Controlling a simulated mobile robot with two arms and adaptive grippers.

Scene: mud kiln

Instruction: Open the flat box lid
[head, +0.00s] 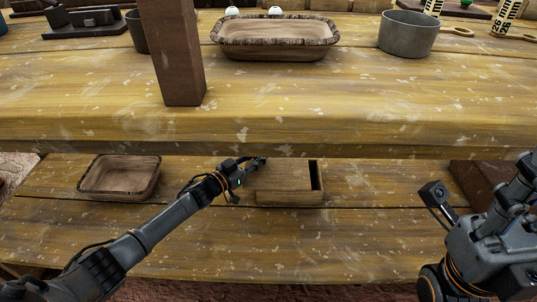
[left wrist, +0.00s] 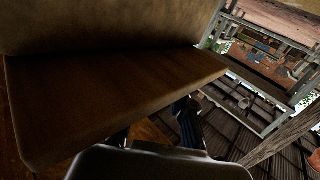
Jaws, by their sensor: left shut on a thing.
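A flat wooden box (head: 290,198) sits on the lower shelf, near the middle of the head view. Its lid (head: 285,173) covers most of the top, and a narrow dark opening shows at the right end. My left gripper (head: 256,163) is at the box's back left corner, shut on the lid; the exact contact is hard to see. In the left wrist view a brown wooden panel (left wrist: 110,90) fills much of the picture, with the left gripper's dark fingers (left wrist: 155,130) partly hidden below it. My right gripper (head: 515,190) is at the right edge, away from the box, its jaws unclear.
A thick upper table edge (head: 300,136) overhangs just behind the box. A shallow wooden tray (head: 120,192) lies left on the lower shelf. A brown post (head: 178,60), a larger tray (head: 275,54) and a grey pot (head: 407,45) stand above.

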